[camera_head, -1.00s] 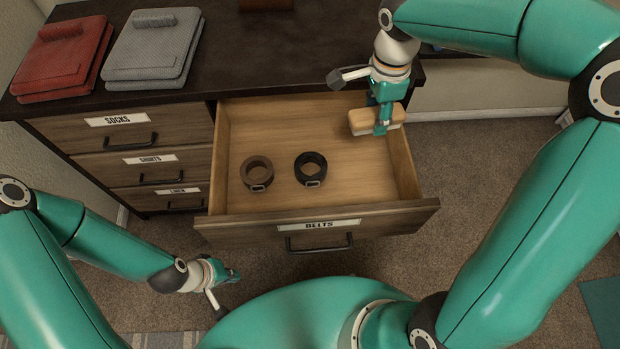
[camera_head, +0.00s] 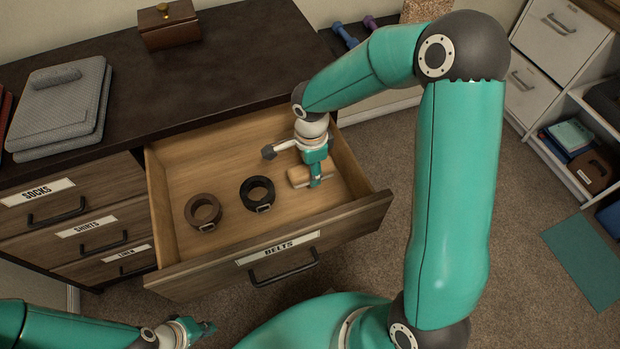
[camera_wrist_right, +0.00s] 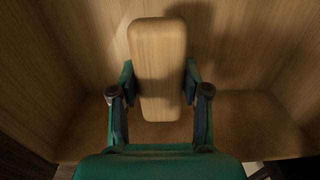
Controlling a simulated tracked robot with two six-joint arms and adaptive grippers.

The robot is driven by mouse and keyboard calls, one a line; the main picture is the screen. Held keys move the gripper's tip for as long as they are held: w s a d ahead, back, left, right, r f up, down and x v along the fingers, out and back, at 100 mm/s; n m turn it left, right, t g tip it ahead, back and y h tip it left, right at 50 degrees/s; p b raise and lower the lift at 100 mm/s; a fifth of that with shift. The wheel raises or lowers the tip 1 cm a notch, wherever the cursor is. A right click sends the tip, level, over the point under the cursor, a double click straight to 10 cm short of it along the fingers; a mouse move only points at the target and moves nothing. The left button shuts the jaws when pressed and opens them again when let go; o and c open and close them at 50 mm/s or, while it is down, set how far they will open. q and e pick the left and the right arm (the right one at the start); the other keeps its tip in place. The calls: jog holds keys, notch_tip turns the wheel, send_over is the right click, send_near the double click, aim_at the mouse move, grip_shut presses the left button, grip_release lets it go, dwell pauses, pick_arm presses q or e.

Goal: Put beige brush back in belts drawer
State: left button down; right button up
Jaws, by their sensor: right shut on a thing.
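The belts drawer (camera_head: 165,240) is open, with its BELTS label on the front. The beige brush (camera_head: 299,178) is over the right part of the drawer, within its walls. My right gripper (camera_head: 318,178) is shut on it. In the right wrist view the brush's pale wooden back (camera_wrist_right: 158,60) sits between the two fingers of the right gripper (camera_wrist_right: 158,95), with drawer wood around it. I cannot tell whether the brush touches the drawer bottom. My left gripper (camera_head: 198,330) is low at the bottom of the head view, outside the drawer; its fingers are too small to read.
A brown rolled belt (camera_head: 203,212) and a black rolled belt (camera_head: 257,193) lie in the drawer, left of the brush. Grey folded clothing (camera_head: 60,108) and a brown box (camera_head: 168,25) are on the dresser top. Shelves (camera_head: 575,130) stand far right.

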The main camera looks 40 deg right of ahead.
jog(key=shift+f, duration=2.05)
jog(key=shift+f+b, duration=0.1)
jog(key=shift+b, duration=0.3)
jog(key=o, duration=1.2)
notch_tip(320, 180, up, 12)
jog(key=shift+r+p, duration=0.15)
jog(key=shift+p, duration=0.8)
